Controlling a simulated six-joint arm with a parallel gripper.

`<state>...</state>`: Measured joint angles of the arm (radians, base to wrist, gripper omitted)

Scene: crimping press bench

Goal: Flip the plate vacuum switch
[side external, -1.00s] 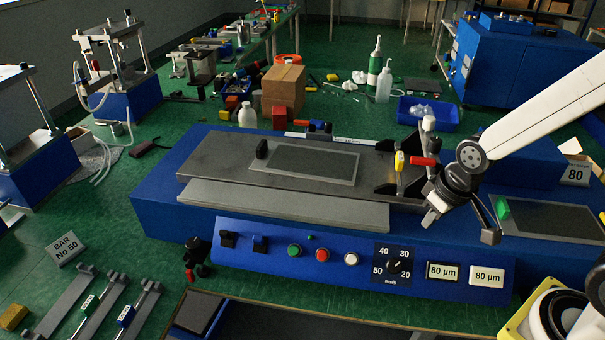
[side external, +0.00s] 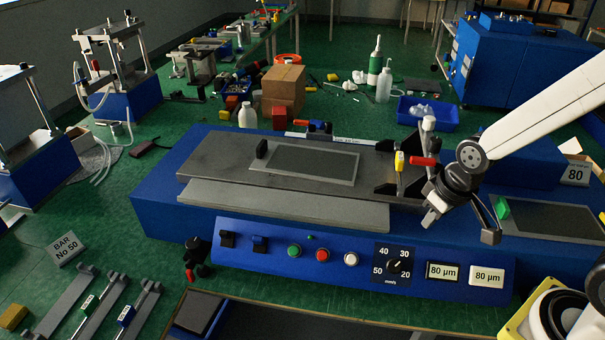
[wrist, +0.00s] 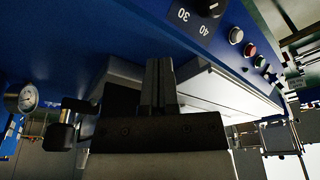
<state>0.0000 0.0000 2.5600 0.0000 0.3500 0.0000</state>
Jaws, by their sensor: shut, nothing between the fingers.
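The blue control panel (side external: 340,285) runs along the front of the machine. I see no readable label telling which one is the plate vacuum switch. My gripper (side external: 430,220) is above the right part of the panel, near the dial, well to the right of both switches and apart from them. In the wrist view, my gripper (wrist: 160,72) has its fingers together and empty. The dark switches (wrist: 268,73) show small at the far right there.
Green, red and white buttons (side external: 323,255) and a speed dial (side external: 394,265) lie between the switches and my gripper. The flat plate (side external: 305,163) with a small black block (side external: 262,149) is behind. A red-handled carriage (side external: 400,162) stands close to my gripper. Space above the panel's left half is clear.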

